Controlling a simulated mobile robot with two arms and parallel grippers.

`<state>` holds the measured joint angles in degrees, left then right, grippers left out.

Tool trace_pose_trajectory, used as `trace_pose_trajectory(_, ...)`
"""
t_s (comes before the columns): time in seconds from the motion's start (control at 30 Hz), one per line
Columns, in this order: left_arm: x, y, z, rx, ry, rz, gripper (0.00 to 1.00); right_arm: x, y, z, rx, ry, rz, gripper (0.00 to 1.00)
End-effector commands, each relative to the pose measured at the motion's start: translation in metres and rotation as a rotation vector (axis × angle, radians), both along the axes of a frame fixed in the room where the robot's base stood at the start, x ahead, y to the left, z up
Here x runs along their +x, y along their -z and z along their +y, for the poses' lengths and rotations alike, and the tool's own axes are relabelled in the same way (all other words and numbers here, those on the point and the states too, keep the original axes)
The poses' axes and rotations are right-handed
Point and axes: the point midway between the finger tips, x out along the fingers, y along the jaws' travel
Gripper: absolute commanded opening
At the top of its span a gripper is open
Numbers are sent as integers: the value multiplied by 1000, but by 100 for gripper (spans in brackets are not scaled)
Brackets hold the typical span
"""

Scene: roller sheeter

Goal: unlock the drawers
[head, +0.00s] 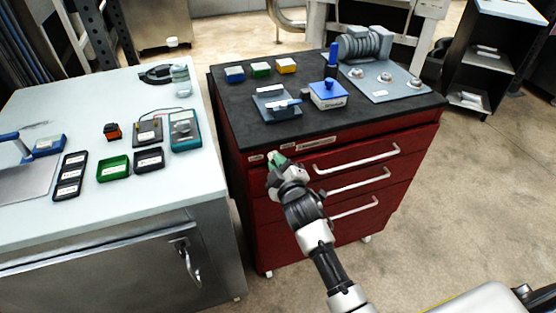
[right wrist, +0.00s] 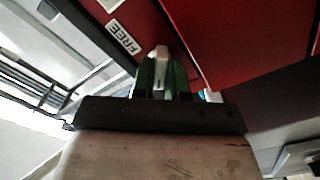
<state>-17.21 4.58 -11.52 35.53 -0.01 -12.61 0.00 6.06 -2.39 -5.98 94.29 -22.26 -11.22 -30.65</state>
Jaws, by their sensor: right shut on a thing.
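The red cabinet with its drawers (head: 365,172) stands in the middle of the head view. Several drawers show on its front, each with a pale bar handle, and all look closed. My right gripper (head: 277,160) is at the upper left of the cabinet front. In the right wrist view its green fingers (right wrist: 162,75) are shut on a small cream-white lever-like piece (right wrist: 161,54) by the red front. A white label reading FREE (right wrist: 123,37) is beside it. The gripper hides the lock area in the head view. My left gripper is out of view.
The black cabinet top (head: 235,105) holds coloured boxes, a blue-lidded box (head: 328,94) and a grey plate (head: 385,85) with a ribbed roller-like part. A pale workbench (head: 110,205) with trays stands close on the left.

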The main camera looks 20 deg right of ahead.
Motion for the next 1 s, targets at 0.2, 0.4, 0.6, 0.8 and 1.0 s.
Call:
trace_pose_trajectory(0.2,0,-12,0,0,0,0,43,0,-1,0,207,1,12,0)
trace_pose_trajectory(0.4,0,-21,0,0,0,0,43,0,-1,0,397,2,18,0)
trace_pose_trajectory(0.6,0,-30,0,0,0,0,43,0,0,0,576,2,25,0)
trace_pose_trajectory(0.8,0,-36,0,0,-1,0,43,-1,0,0,724,2,30,0)
trace_pose_trajectory(1.0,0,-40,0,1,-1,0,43,-1,1,0,828,1,33,0)
